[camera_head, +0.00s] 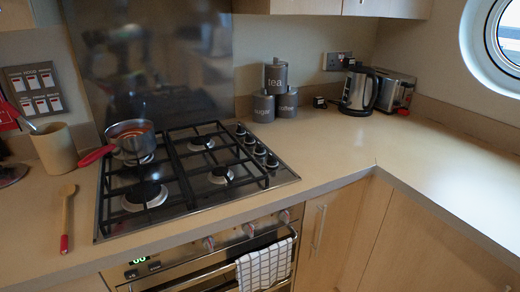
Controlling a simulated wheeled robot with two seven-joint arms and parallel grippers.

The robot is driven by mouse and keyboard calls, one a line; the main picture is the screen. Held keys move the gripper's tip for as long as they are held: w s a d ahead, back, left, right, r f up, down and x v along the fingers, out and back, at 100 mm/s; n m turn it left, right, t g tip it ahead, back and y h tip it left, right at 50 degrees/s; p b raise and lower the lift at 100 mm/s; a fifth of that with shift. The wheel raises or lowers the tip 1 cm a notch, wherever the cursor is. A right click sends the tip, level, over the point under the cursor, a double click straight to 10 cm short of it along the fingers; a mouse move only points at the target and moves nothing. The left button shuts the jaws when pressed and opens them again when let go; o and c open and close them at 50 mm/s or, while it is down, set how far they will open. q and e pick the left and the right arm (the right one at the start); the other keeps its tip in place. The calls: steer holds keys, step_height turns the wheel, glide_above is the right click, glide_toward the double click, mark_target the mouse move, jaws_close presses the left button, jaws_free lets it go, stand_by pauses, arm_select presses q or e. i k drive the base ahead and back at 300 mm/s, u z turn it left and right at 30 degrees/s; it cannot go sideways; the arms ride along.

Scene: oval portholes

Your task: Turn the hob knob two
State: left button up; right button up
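The gas hob (283,177) is set into the worktop at the left of the head view. Its knobs stand in a row along its right side: the rearmost knob (240,129), one in front of it (249,139), another (260,150), and the front one (271,161). No label shows which one is knob two, and their pointer positions are too small to read. Neither of my grippers shows in the view, and nothing covers the knobs.
A saucepan (133,142) with a red handle sits on the rear left burner. A wooden spoon (67,218) and a utensil pot (54,149) are left of the hob. Canisters (264,107) and a kettle (358,92) stand behind. The right worktop (440,160) is clear.

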mark_target(259, 150)
steer(key=z, duration=1.7)
steer(key=i, duration=0.85)
steer(key=u, duration=2.7)
